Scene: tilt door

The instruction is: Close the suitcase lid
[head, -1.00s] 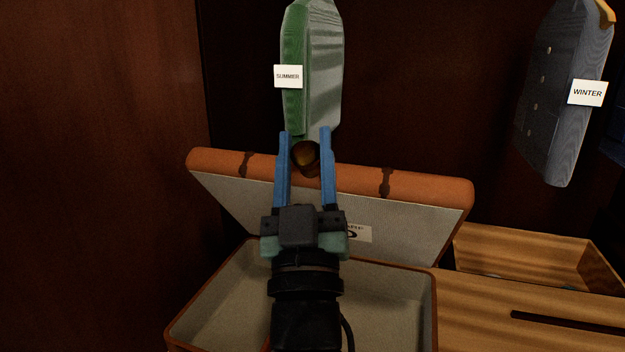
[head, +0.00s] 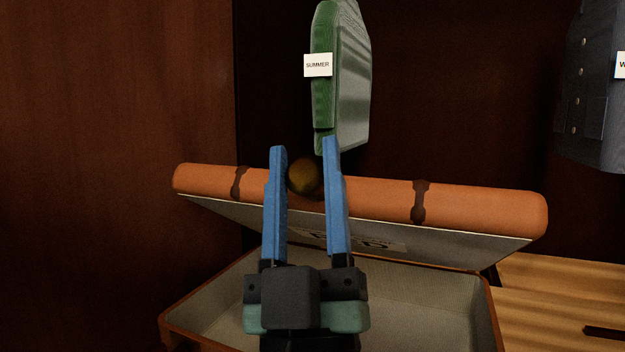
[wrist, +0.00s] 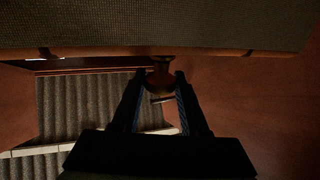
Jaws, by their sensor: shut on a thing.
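The orange suitcase lid (head: 480,208) with two dark straps stands partly open, tilted forward over the suitcase base (head: 420,300). The base is lined in grey and looks empty where it shows. A round brown knob (head: 305,176) sits on the lid's edge between the straps. My gripper (head: 304,148) has its blue fingers on either side of this knob and is shut on it. In the wrist view the knob (wrist: 160,80) shows between the fingertips, below the lid's edge (wrist: 220,51). My gripper hides part of the base and the lid's inner label.
A green and grey garment (head: 342,90) with a "SUMMER" tag hangs behind the lid. A dark garment (head: 590,95) hangs at the right. A wooden surface (head: 550,285) lies right of the suitcase. A dark wooden panel (head: 110,120) stands at the left.

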